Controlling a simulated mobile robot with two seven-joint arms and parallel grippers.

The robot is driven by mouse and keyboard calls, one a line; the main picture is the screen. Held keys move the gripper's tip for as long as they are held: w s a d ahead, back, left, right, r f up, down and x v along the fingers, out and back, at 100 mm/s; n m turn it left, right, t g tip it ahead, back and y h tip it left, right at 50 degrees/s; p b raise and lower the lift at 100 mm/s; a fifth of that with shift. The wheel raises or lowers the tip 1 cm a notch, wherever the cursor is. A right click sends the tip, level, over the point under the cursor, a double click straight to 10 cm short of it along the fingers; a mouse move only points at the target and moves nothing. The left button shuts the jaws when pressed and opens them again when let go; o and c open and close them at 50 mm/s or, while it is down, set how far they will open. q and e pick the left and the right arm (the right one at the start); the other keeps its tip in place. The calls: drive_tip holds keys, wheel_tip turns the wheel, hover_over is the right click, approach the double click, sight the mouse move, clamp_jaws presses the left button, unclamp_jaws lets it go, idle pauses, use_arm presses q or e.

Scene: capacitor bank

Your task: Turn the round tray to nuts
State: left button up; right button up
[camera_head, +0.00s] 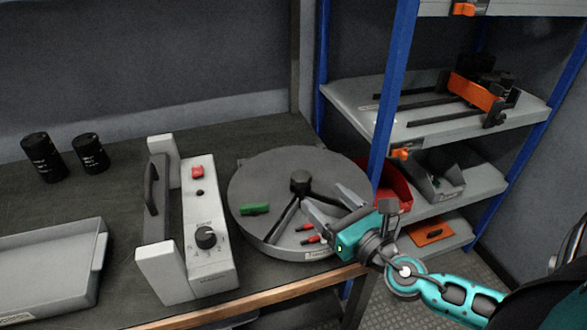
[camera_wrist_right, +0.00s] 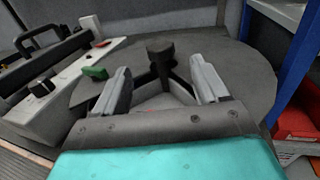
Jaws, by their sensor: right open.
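The round grey tray (camera_head: 262,170) lies on the dark bench near its right front corner. It has a dark central knob (camera_head: 300,183) with dark dividers running out from it. A green piece (camera_head: 255,209) lies in the left part, and red-tipped pieces (camera_head: 308,232) lie in the front part. I cannot make out nuts. My right gripper (camera_head: 328,203) is open over the tray's right side, its fingers pointing toward the knob. In the right wrist view the knob (camera_wrist_right: 160,52) stands beyond and between the two open fingers (camera_wrist_right: 162,85). My left gripper is not in view.
A grey control box (camera_head: 207,235) with a handle and dial stands left of the tray. Two black cylinders (camera_head: 43,157) stand at the back left; a grey bin (camera_head: 50,270) is at front left. A blue-post shelf (camera_head: 395,90) with a red bin (camera_head: 390,187) stands close on the right.

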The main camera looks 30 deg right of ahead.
sight(295, 171)
drive_tip(key=w+p, duration=0.1)
drive_tip(key=w, duration=1)
drive_tip(key=shift+w+a, duration=0.1)
drive_tip(key=shift+a, duration=0.1)
drive_tip(key=shift+p, duration=0.3)
clamp_jaws()
